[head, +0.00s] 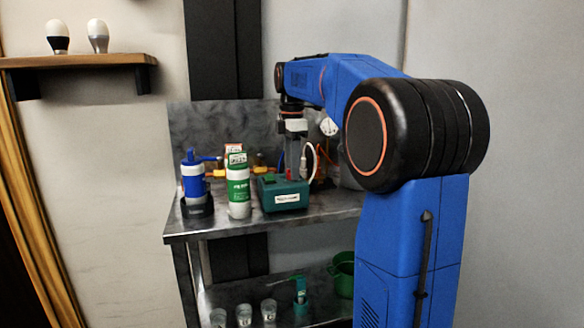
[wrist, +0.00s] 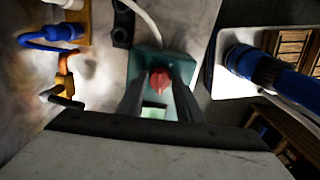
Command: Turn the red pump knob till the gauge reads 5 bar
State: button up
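The red pump knob (head: 289,174) stands on a teal box (head: 284,195) with a white label, on the steel bench. It also shows in the wrist view as a red knob (wrist: 160,78) on the teal box (wrist: 147,60). My gripper (head: 290,168) points down over the box. In the wrist view its dark fingers (wrist: 160,82) lie on either side of the knob, close to it; I cannot tell whether they touch it. A white round gauge (head: 329,127) shows behind, partly hidden by my arm; its reading is too small to tell.
A white-and-green bottle (head: 238,190) and a blue-and-white device (head: 194,180) stand left of the box. A white hose (wrist: 142,18) and orange and blue fittings lie close by. The lower shelf holds several cups and a green container (head: 343,272).

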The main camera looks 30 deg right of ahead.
jog(key=c, duration=0.6)
